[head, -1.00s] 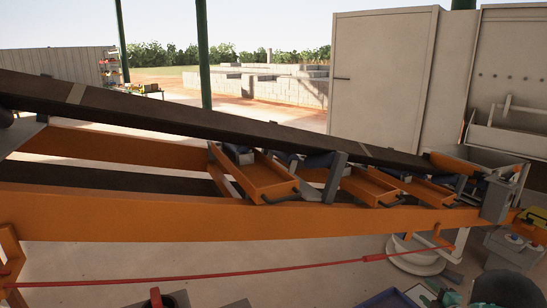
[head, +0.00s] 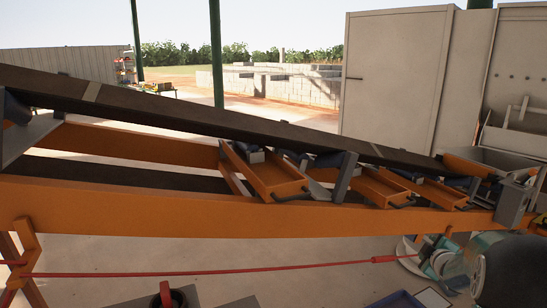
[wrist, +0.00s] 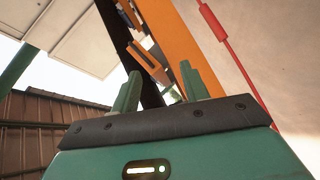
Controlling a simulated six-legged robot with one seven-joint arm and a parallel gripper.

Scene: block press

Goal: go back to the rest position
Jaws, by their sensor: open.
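In the wrist view, my gripper (wrist: 160,88) shows as two green fingers standing apart on a dark bar above a teal body. The jaws are open, with nothing between them. The wrist view is tilted; the orange conveyor frame and dark belt show beyond the fingers. In the head view, dark, white and teal parts of my arm are at the lower right, in front of the conveyor's right end. I cannot make out the fingers there.
A sloping conveyor with a dark belt (head: 190,112) and orange frame (head: 200,211) crosses the head view. A red cord (head: 220,272) runs along its near side. A pale cabinet (head: 395,85) stands behind at right. Concrete floor shows below the frame.

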